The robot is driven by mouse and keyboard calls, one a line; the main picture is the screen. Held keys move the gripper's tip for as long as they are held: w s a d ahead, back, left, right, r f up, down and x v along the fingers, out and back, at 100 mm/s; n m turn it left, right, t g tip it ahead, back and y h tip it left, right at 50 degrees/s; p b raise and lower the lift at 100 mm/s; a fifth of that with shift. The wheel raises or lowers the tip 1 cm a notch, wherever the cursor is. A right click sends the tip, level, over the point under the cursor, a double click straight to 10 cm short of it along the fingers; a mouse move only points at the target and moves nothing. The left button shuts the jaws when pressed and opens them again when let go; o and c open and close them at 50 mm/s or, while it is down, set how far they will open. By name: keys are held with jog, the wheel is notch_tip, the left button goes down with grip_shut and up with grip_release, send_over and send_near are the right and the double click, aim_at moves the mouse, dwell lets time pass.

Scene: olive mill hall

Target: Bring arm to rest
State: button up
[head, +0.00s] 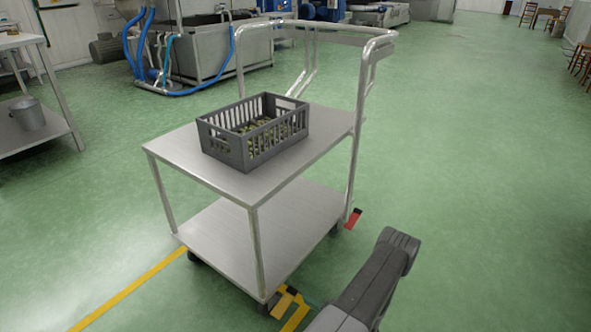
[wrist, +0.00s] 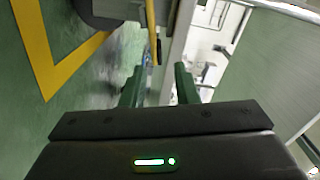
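My arm (head: 375,280) reaches in at the lower right of the head view, in front of and to the right of a metal trolley. My gripper (wrist: 158,85) shows in the wrist view with its two dark fingers apart and nothing seen between them. I cannot make out the gripper in the head view.
The two-shelf trolley (head: 185,162) has a push handle at its right end. A grey slatted crate (head: 237,153) with olives stands on its top shelf. A bucket (head: 28,114) stands on a bench shelf at left. Green floor (head: 480,180) at right is clear.

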aim_at(292, 291)
jog(key=shift+b+x, duration=0.9)
jog(key=shift+x, duration=3.1)
jog(key=shift+s+d, duration=0.1)
jog(key=p+v, duration=0.3)
jog(key=v, duration=1)
jog(key=b+x, duration=0.3)
jog(key=x, duration=1)
jog(key=shift+f, duration=0.15)
jog(key=shift+f+m, duration=0.2)
jog(key=shift+m, duration=0.8)
jog(key=shift+d+f+p, duration=0.1)
jog(key=shift+d+p, duration=0.2)
jog(key=shift+p, duration=0.05)
jog(key=p+v, duration=0.2)
jog(key=v, duration=1.1)
jog(key=shift+p, duration=0.35)
